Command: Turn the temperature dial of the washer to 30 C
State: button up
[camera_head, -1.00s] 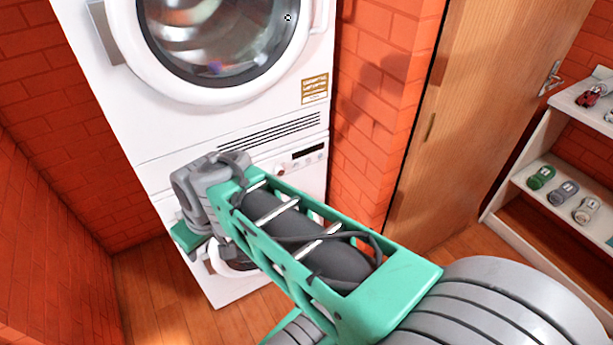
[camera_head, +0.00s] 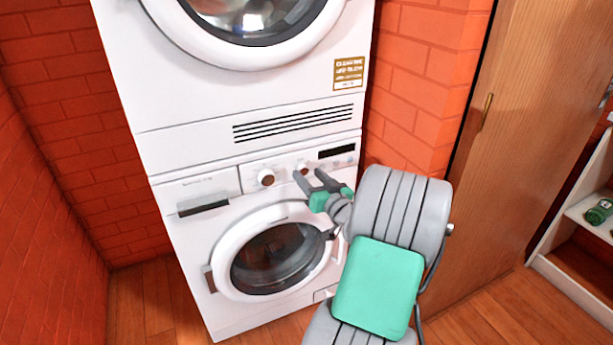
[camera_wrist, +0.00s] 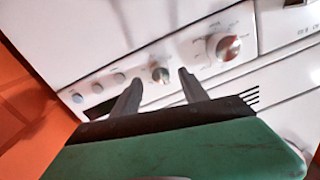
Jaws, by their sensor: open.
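The washer (camera_head: 180,262) is the lower white machine in the head view, with its round door (camera_head: 222,248) shut. Its larger dial (camera_head: 266,178) is on the panel's left part and shows a brown face in the wrist view (camera_wrist: 228,47). A smaller dial (camera_head: 302,168) is to its right; in the wrist view (camera_wrist: 160,73) it appears between my fingertips. Its marks are too blurred to read, and I cannot tell which setting it points to. My gripper (camera_head: 309,174) is open in front of the panel near the smaller dial, also in the wrist view (camera_wrist: 160,79). No contact is visible.
A dryer (camera_head: 200,85) is stacked above the washer. Small round buttons (camera_wrist: 97,88) and a dark display (camera_head: 337,151) are on the panel. Brick walls (camera_head: 95,170) flank the machines. A wooden door (camera_head: 530,130) and shelf (camera_head: 560,240) are at the right.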

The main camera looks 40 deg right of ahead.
jog(key=shift+x, duration=1)
grip_shut()
